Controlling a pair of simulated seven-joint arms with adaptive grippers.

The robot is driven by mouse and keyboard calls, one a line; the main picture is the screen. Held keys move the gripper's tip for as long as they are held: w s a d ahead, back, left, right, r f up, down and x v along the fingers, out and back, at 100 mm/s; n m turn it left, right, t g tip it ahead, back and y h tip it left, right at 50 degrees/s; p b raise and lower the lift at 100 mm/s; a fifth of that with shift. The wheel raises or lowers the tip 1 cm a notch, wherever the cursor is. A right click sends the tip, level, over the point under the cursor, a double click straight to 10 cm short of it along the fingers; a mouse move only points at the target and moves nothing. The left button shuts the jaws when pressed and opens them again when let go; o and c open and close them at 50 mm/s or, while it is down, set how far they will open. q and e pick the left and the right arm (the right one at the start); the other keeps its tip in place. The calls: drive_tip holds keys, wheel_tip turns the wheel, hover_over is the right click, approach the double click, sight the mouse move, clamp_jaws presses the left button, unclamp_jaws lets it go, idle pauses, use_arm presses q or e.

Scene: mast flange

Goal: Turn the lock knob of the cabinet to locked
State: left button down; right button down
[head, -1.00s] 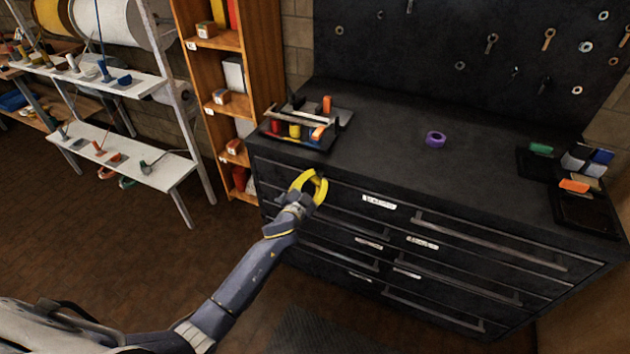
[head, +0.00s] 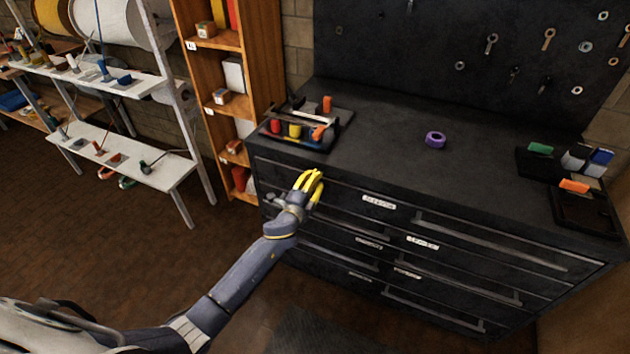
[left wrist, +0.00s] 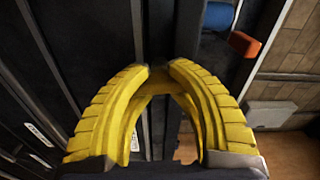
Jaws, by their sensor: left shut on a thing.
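The black drawer cabinet (head: 470,225) stands in the middle and right of the head view, with several drawers, long handles and white labels on its front. My left gripper (head: 312,177), with yellow fingers, is at the upper left of that front, just below the top edge. In the left wrist view the yellow fingers (left wrist: 158,72) curve together at their tips against the dark front. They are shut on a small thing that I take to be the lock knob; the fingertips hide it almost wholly. Which way the knob points cannot be told. My right gripper is not in view.
A tray of coloured tools (head: 300,130) sits on the cabinet top above my left gripper. A purple tape roll (head: 435,139) lies mid-top, and dark trays (head: 585,212) stand at the right. A wooden shelf (head: 265,90) stands close behind on the left.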

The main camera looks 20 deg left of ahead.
use_arm(q)
drive_tip(key=shift+m, duration=0.7)
drive_tip(key=c, duration=1.2)
unclamp_jaws()
drive_tip(key=shift+c, duration=0.2)
drive_tip(key=o, duration=0.3)
drive_tip(key=shift+s, duration=0.15)
drive_tip(key=shift+o, duration=0.2)
drive_tip(key=shift+s+f, duration=0.15)
drive_tip(key=shift+s, duration=0.1)
drive_tip(key=o, duration=0.6)
drive_tip(key=shift+m, duration=0.3)
drive_tip(key=s, duration=0.4)
drive_tip(key=shift+f, duration=0.15)
approach(315, 185)
drive_tip(key=shift+s+a+r, duration=0.3)
drive_tip(key=shift+s+r, duration=0.05)
